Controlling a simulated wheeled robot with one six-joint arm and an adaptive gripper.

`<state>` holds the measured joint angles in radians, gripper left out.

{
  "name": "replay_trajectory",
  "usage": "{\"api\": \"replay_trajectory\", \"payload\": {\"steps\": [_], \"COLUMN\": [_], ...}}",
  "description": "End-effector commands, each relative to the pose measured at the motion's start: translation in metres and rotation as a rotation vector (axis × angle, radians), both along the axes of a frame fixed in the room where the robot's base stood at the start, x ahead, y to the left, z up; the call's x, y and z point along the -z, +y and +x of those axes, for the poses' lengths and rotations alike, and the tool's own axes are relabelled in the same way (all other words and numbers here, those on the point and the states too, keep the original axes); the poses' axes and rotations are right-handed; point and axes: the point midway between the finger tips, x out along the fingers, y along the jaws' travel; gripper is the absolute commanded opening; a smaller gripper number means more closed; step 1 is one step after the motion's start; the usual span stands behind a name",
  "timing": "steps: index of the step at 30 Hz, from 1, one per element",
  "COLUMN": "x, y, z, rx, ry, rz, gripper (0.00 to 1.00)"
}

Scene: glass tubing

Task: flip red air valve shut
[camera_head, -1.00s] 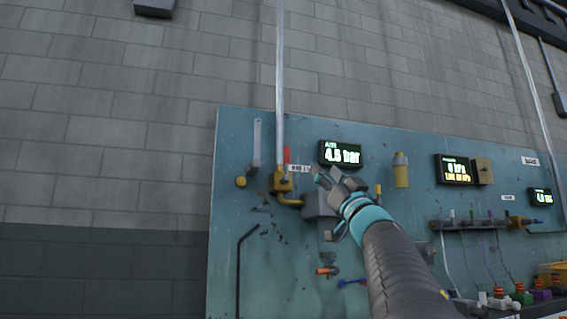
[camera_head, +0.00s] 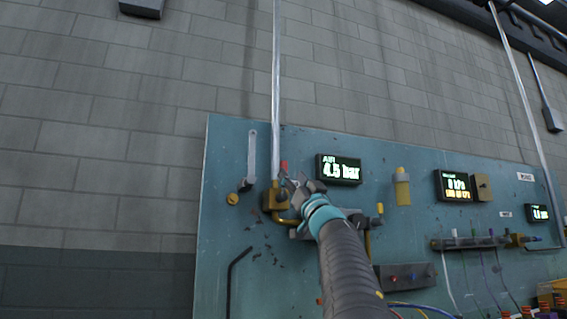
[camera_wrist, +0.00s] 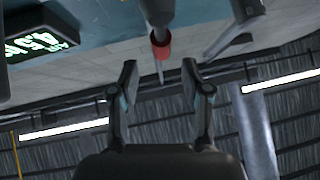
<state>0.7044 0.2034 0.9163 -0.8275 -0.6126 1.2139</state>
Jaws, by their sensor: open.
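The red valve handle (camera_head: 284,166) stands upright on a brass valve body (camera_head: 273,198) at the foot of a vertical pipe, on the teal panel. My gripper (camera_head: 296,182) is just right of the handle in the head view, close to it. In the wrist view the red handle (camera_wrist: 161,47) lies in line with the gap between the fingers of my gripper (camera_wrist: 159,82), a little beyond the tips. The fingers are apart with nothing held. I cannot tell whether any finger touches the handle. My gripper hides part of the valve's right side.
A lit display (camera_head: 339,170) reading 4.5 bar sits right of the valve; it also shows in the wrist view (camera_wrist: 38,35). A grey lever (camera_head: 252,155) hangs left of the pipe (camera_head: 276,90). A yellow fitting (camera_head: 401,188) is farther right.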

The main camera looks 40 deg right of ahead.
Motion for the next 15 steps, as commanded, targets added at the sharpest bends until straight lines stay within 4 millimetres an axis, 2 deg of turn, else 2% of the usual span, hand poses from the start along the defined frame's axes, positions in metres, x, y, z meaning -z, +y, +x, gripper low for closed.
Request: {"api": "replay_trajectory", "payload": {"steps": [1,6,15], "x": [-0.01,-0.025,-0.033], "y": [0.0,0.0,0.0], "z": [0.007,0.023,0.034], "rx": [-0.003,-0.004,-0.005], "ry": [0.0,-0.001,0.0], "rz": [0.0,0.0,0.001], "gripper": [0.47,0.47,0.47]}}
